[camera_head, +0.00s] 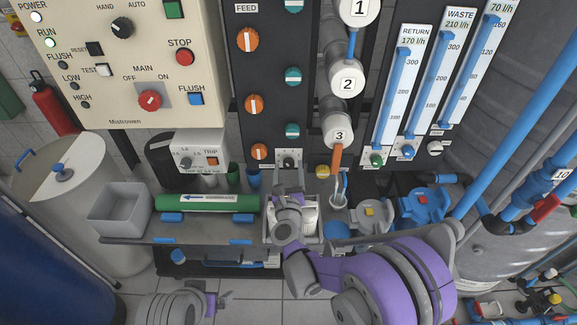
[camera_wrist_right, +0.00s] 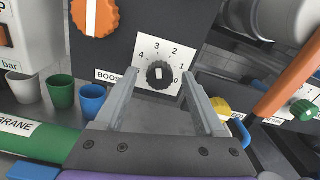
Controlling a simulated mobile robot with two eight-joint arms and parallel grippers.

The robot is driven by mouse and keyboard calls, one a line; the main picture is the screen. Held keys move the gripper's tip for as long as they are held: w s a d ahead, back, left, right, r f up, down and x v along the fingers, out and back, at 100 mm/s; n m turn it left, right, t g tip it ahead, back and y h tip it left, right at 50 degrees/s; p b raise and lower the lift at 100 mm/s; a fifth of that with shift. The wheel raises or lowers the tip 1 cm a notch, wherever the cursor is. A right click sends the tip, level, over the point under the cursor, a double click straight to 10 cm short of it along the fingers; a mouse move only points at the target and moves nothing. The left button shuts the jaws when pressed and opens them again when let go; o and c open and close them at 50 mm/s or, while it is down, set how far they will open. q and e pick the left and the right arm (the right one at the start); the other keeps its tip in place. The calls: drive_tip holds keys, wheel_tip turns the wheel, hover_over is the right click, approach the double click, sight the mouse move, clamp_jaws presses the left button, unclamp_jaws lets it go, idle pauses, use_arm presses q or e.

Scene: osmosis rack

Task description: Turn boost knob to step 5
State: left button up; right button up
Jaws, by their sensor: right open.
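The boost knob (camera_wrist_right: 160,75) is a small black dial with a white mark, on a white plate numbered 0 to 4 in view. I cannot tell which number the mark points to. The knob also shows in the head view (camera_head: 288,160), low on the dark panel. My right gripper (camera_wrist_right: 160,72) is open, its fingertips at either side of the knob in the picture; contact cannot be told. My left gripper (camera_head: 221,300) is low at the bottom left, away from the panel, its jaws unclear.
An orange knob (camera_wrist_right: 95,14) is above left of the plate. Blue (camera_wrist_right: 92,100), green (camera_wrist_right: 61,92) and grey cups stand left of my right gripper. The green membrane tube (camera_head: 207,202) lies on the shelf.

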drive_tip(key=shift+w, duration=0.5)
drive_tip(key=shift+c, duration=0.2)
clamp_jaws()
drive_tip(key=shift+f+n+b, duration=0.2)
drive_tip(key=shift+n+b, duration=1)
drive_tip(key=shift+n, duration=0.3)
drive_tip(key=shift+a+r+n+b, duration=0.1)
drive_tip(key=shift+n+b, duration=1.05)
drive_tip(key=shift+n, duration=0.85)
